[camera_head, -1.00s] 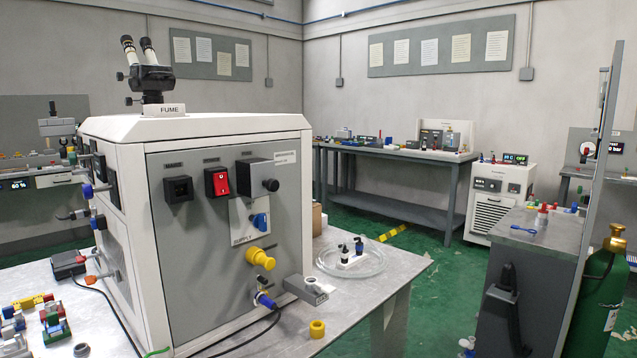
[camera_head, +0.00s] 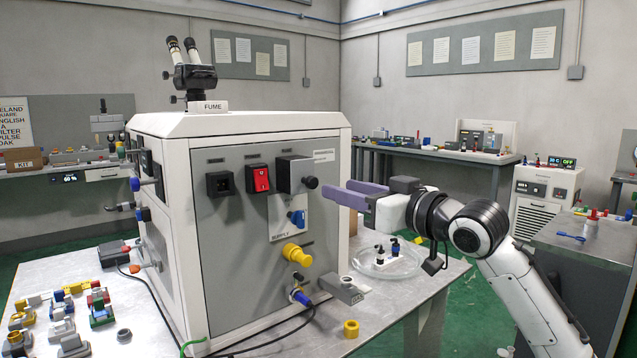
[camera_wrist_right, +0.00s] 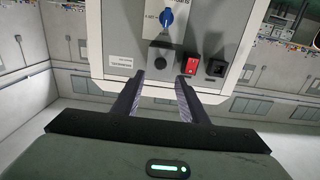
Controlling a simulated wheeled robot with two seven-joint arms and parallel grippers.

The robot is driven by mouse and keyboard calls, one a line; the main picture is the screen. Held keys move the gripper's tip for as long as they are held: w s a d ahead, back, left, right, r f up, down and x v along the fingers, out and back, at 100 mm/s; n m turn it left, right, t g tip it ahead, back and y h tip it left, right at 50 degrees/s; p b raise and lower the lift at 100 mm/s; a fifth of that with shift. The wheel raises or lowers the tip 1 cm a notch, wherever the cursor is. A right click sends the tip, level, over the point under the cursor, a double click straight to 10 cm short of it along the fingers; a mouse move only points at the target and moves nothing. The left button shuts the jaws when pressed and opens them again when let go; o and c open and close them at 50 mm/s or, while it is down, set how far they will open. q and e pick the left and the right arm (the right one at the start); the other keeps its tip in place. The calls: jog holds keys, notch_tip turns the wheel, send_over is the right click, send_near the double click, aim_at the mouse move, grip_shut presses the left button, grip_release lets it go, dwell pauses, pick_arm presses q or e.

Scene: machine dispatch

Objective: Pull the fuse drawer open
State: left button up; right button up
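The white machine (camera_head: 180,240) stands on the table with a grey front panel. At the panel's upper right is a black block (camera_head: 291,168) with a round knob (camera_head: 311,182), which looks like the fuse drawer; its label is too small to read. It sits flush against the panel. My right gripper (camera_head: 345,193) is open and empty, to the right of the knob and pointing at the panel. In the right wrist view the knob (camera_wrist_right: 158,56) lies just beyond and between the open fingertips (camera_wrist_right: 160,78), apart from them. My left gripper is not in view.
A red rocker switch (camera_head: 261,178), a black socket (camera_head: 220,184), a blue rotary knob (camera_head: 297,219) and a yellow plug (camera_head: 297,254) are on the same panel. A glass dish (camera_head: 385,265) with small bottles is below my right gripper. Loose connectors lie at the table's left.

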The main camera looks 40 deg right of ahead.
aim_at(314, 182)
jog(key=w, duration=0.3)
jog(key=w+p, duration=0.1)
jog(key=w, duration=0.4)
jog(key=shift+w+a+p, duration=0.3)
jog(key=shift+a+p, duration=0.05)
grip_shut()
